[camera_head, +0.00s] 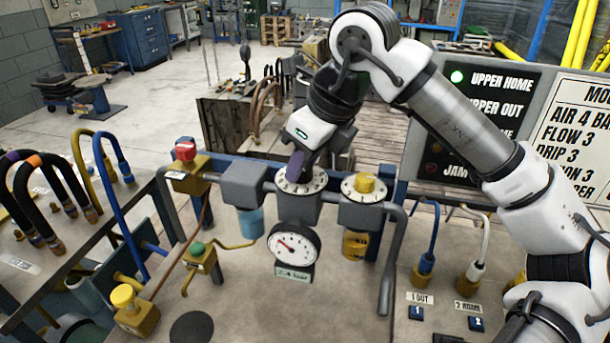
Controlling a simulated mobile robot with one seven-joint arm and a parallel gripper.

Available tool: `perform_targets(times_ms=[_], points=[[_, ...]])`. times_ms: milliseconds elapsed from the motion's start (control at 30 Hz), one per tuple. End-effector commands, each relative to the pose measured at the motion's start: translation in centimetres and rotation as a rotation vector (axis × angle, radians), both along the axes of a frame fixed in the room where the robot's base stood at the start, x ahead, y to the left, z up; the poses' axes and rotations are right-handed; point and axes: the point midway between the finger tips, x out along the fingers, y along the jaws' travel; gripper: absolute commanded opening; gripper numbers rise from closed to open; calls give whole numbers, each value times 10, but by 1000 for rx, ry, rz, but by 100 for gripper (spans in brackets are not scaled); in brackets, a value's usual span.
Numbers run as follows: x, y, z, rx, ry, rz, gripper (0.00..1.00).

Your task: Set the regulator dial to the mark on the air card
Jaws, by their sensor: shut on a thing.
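The regulator dial (317,181) is a white, marked disc on top of a grey block in the pipe run at the centre. My gripper (300,170) points down onto it and is shut on its knob, which the fingers mostly hide. The dial's setting is too small to read. Below it, a round gauge (293,243) has a red needle pointing to the upper left, above a plate reading 2.4 bar (293,275). The air card (580,130) is at the right edge, partly cut off; it reads AIR 4 BA, FLOW 3 and DRIP 3.
A second dial with a yellow knob (364,183) stands close to the right. A red-topped valve (185,152), a green-knobbed valve (198,250) and a yellow-knobbed valve (123,296) are on the left. A dark panel (485,105) has a lit green lamp. Hoses stand on both sides.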

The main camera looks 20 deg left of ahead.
Motion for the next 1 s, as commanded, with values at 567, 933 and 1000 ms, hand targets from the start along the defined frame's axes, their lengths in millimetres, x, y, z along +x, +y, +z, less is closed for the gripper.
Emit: perform_targets(times_ms=[567, 933, 1000], points=[[-2, 1, -2, -2, -1, -458, 10], [-3, 2, -1, -2, 0, -565, 10], [-3, 2, 0, -1, 2, -571, 10]])
